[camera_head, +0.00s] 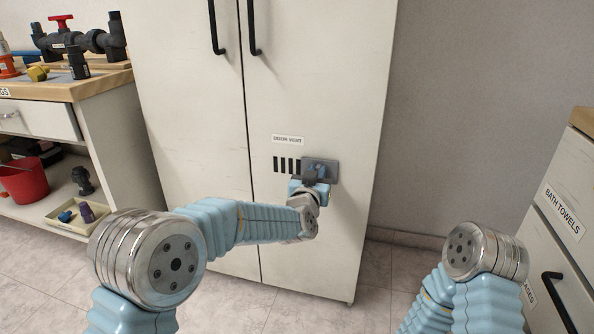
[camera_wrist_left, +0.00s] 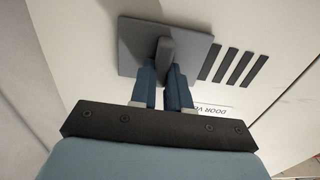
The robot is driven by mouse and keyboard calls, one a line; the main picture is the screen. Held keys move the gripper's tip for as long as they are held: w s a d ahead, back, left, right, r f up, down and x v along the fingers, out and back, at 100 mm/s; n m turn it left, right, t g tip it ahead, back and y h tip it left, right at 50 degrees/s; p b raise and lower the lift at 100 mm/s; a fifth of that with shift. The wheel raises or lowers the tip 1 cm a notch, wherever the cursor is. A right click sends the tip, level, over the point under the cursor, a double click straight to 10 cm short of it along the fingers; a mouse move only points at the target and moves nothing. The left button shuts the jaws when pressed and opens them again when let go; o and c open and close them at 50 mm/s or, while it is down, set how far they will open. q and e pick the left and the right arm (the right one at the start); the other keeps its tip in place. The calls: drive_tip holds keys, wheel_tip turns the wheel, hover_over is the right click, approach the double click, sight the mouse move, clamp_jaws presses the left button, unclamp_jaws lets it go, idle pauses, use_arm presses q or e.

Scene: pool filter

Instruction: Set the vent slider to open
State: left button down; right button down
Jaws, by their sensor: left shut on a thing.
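The vent slider is a grey plate (camera_head: 331,168) on the right cabinet door, to the right of several dark vent slots (camera_head: 286,164). The slots are uncovered. In the left wrist view the plate (camera_wrist_left: 137,38) shows a raised dark grey tab (camera_wrist_left: 165,56) near its middle, with the slots (camera_wrist_left: 240,66) beside it. My left gripper (camera_head: 316,172) is at the slider, its blue fingers (camera_wrist_left: 165,75) on both sides of the tab and shut on it. My right gripper is out of view.
A label reading DOOR VENT (camera_head: 288,140) sits above the slots. Two black door handles (camera_head: 254,28) are higher up. A workbench (camera_head: 80,92) stands at the left, and a drawer unit (camera_head: 555,215) at the right. Floor right of the cabinet is clear.

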use_arm(q)
drive_tip(key=shift+s+d, duration=0.1)
drive_tip(key=shift+d, duration=0.25)
drive_tip(key=c, duration=1.1)
unclamp_jaws()
drive_tip(key=v, duration=1.4)
